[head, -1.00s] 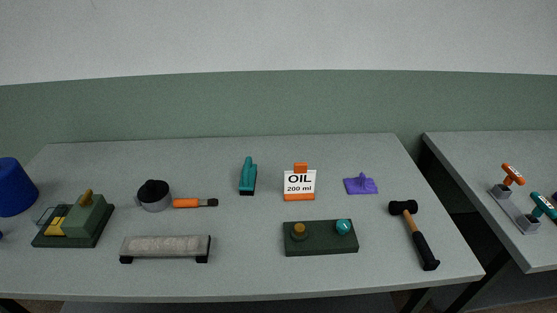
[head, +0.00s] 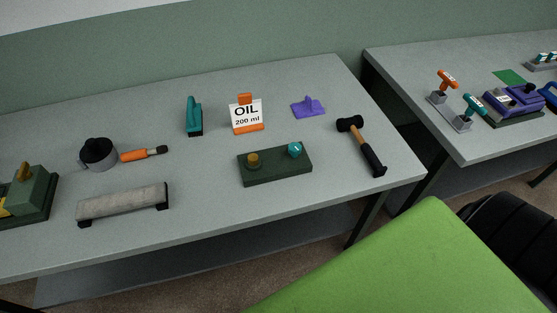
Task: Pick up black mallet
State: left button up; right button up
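The black mallet (head: 362,146) lies on the grey table near its right end. Its black head (head: 350,124) points to the back left. Its wooden handle with a black grip (head: 373,161) runs toward the front right edge. Nothing touches it. Neither of my grippers is in view.
On the table (head: 215,216), a dark green block with two knobs (head: 275,165) is left of the mallet and a purple tool (head: 308,108) behind left. A second table (head: 420,85) stands right.

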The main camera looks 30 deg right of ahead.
aim_at(355, 123)
jog(key=z, duration=1.6)
